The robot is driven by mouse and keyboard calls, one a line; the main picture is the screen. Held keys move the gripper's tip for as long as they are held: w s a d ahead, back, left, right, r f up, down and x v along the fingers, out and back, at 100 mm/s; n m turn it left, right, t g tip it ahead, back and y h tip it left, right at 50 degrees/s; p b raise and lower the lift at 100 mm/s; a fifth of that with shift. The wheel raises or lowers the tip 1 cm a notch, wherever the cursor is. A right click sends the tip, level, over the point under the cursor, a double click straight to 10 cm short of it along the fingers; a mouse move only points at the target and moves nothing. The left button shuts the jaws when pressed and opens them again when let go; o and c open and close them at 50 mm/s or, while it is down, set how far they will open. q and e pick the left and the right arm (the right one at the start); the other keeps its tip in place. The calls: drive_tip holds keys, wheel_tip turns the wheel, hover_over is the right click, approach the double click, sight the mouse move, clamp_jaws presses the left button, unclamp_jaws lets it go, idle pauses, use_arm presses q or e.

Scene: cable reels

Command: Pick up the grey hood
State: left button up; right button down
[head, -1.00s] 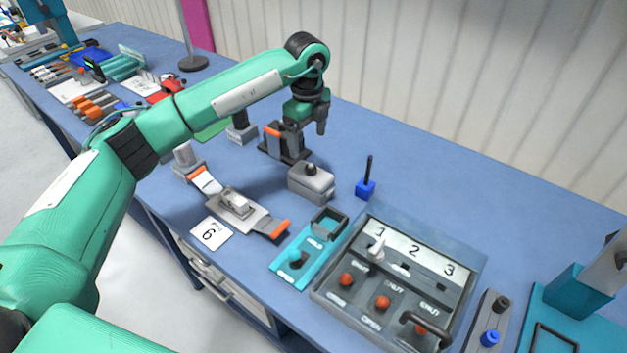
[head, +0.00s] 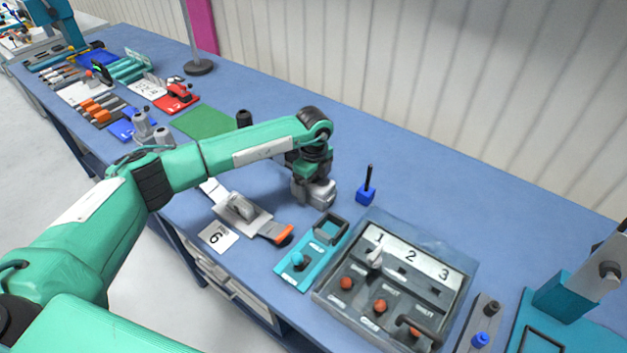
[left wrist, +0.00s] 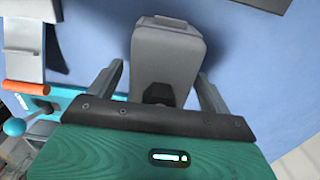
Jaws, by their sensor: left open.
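The grey hood (head: 318,193) is a small grey block on the blue table, left of the blue block with the black pin. In the head view my left gripper (head: 309,180) is right over it and covers its top and left part. In the left wrist view the hood (left wrist: 168,50) lies between the two open fingers of my left gripper (left wrist: 160,88). A gap shows on each side, and the black knob on the hood is close to the gripper's palm. My right gripper is in neither view.
A blue block with a black pin (head: 366,190) stands close on the right. A teal plate (head: 312,255) and a grey switch panel (head: 395,285) lie in front. A grey latch with an orange end (head: 245,215) is at the left. The table behind is clear.

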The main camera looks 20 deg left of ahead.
use_arm(q)
drive_tip(key=shift+f, duration=0.2)
drive_tip(key=c, duration=1.2)
drive_tip(key=shift+r, duration=0.1)
